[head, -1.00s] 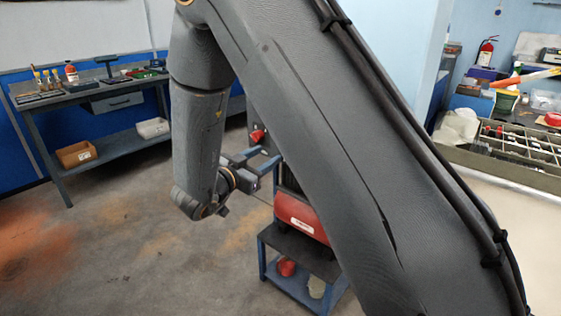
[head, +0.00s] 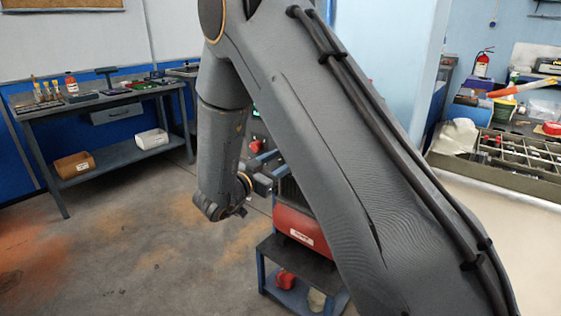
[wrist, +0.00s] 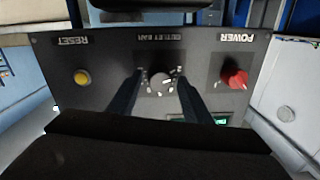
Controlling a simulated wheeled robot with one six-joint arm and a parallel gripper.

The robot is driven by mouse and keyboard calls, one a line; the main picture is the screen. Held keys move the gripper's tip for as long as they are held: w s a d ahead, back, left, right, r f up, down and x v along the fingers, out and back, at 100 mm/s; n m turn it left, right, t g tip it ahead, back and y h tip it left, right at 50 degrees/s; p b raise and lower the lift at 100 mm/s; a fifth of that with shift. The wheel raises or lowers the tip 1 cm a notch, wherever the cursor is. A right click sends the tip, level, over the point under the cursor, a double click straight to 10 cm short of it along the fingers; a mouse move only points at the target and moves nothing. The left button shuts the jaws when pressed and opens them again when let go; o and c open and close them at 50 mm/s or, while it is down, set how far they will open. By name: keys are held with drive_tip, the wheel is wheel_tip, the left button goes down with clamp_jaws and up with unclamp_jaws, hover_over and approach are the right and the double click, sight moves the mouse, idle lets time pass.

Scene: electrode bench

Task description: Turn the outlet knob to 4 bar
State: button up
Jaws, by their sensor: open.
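The outlet knob (wrist: 160,84) is a small dark round knob with pale scale marks around it, under a label reading OUTLET BAR. The panel appears upside down in the wrist view. My gripper (wrist: 159,74) is open, with one dark finger on each side of the knob. Whether the fingers touch it I cannot tell. The knob's pointer setting is too small to read. In the head view my gripper (head: 264,178) is at the red machine (head: 294,224), and my arm hides much of that machine and the outlet knob.
On the panel, a red POWER knob (wrist: 235,79) is right of my fingers and a yellow RESET button (wrist: 82,77) is left. A green display (wrist: 200,119) is partly hidden by a finger. The machine stands on a low stand (head: 290,262). Open floor lies left.

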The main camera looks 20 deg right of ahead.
drive_tip(key=c, duration=1.1)
drive_tip(key=shift+o, duration=0.2)
drive_tip(key=shift+f+m+b, duration=0.15)
drive_tip(key=shift+m+b, duration=2.5)
drive_tip(key=shift+m, duration=4.45)
